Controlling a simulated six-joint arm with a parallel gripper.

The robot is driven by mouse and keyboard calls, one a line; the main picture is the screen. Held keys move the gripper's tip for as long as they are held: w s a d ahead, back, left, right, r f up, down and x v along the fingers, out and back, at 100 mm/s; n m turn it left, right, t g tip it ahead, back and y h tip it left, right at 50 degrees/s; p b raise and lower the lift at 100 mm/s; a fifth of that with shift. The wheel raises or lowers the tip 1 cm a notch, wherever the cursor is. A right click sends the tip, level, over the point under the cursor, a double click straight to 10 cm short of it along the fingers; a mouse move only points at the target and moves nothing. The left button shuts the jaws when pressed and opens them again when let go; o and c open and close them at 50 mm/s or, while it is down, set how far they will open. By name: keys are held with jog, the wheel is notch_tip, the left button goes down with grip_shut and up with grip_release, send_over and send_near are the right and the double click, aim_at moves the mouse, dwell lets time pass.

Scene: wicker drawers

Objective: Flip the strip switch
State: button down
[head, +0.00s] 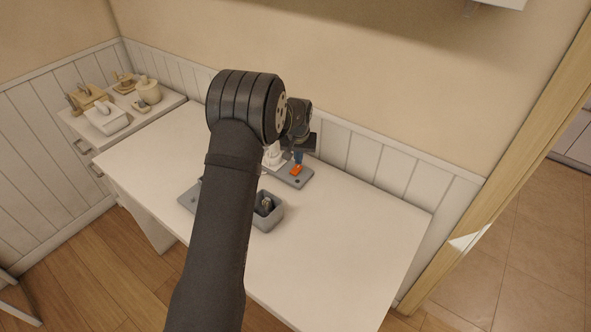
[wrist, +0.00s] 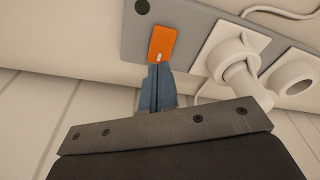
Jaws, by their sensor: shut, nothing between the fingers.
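The strip (wrist: 196,14) is a grey power strip lying on the white table near the wall; its end also shows in the head view (head: 305,179). Its orange rocker switch (wrist: 164,43) has a small white mark and sits near one end; it also shows in the head view (head: 296,170). White plugs (wrist: 230,65) with a cord sit in the strip beside the switch. My gripper (wrist: 157,68) is shut and empty, its blue fingertips at the edge of the orange switch. I cannot tell whether they touch it. My arm hides part of the strip in the head view.
A grey bin (head: 268,212) with dark items inside stands on the table in front of the strip. A side cabinet (head: 160,112) at the left holds several small objects. The right part of the white table (head: 350,240) is clear. The wall stands close behind the strip.

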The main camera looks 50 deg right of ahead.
aim_at(298, 167)
jog(key=shift+f, duration=0.9)
dwell(0.8)
jog(key=shift+r, duration=3.55)
jog(key=shift+f, duration=0.15)
notch_tip(298, 167, down, 7)
jog(key=shift+r, duration=0.1)
jog(key=shift+r, duration=0.15)
